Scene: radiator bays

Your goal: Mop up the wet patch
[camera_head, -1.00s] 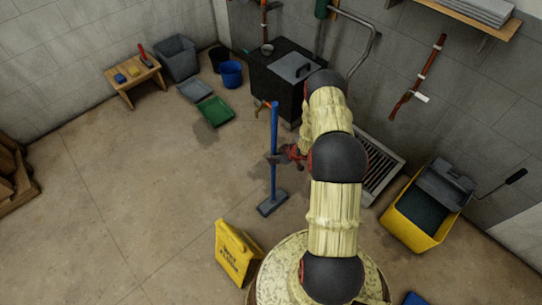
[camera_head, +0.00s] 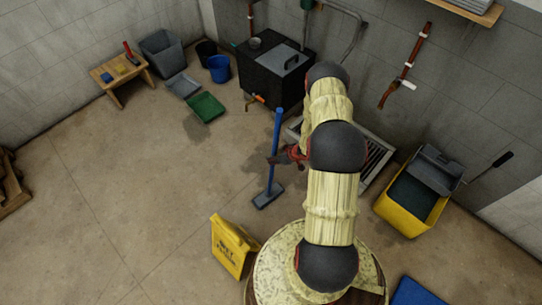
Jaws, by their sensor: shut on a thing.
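A mop with a blue upright handle (camera_head: 274,150) and a flat grey head (camera_head: 268,196) stands with its head at the floor; contact is hard to tell. My gripper (camera_head: 276,159) is shut on the mop handle, partly hidden by my arm. Darker, damp-looking floor (camera_head: 200,149) shows in front of the green tray, left of the mop. Another faint dark area (camera_head: 252,163) lies just left of the handle. The mop head is on drier-looking floor, nearer than these areas.
A yellow wet-floor sign (camera_head: 232,247) stands nearer, left of my base. A yellow mop bucket (camera_head: 408,207) with a grey wringer is right.

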